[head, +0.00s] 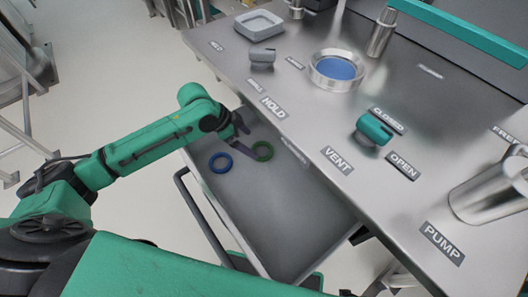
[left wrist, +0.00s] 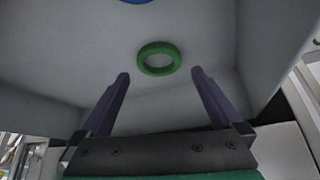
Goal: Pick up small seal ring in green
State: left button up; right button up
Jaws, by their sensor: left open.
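The small green seal ring (head: 263,151) lies flat on the floor of the open drawer (head: 277,215). In the left wrist view the green ring (left wrist: 159,59) shows ahead of the fingertips, roughly centred between them. My left gripper (head: 245,138) is open and empty, right beside the green ring in the head view. Its two dark fingers also show in the left wrist view (left wrist: 160,77), with the ring apart from both. A blue ring (head: 221,162) lies in the drawer to the left of the green one. My right gripper is not in view.
The steel worktop (head: 315,110) overhangs the drawer's far side. On it stand a round metal vessel with a blue inside (head: 337,70), a teal-topped knob (head: 373,131) and a grey square tray (head: 259,25). The near part of the drawer is empty.

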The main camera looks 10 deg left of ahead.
aim_at(264, 152)
pick_arm(q)
jog(key=b+x, duration=0.1)
jog(key=x, duration=0.4)
jog(key=shift+w+d+f, duration=0.1)
jog(key=shift+d+f, duration=0.1)
jog(key=shift+d, duration=0.2)
jog(key=shift+r, duration=0.1)
jog(key=shift+c, duration=0.9)
jog(key=c, duration=1)
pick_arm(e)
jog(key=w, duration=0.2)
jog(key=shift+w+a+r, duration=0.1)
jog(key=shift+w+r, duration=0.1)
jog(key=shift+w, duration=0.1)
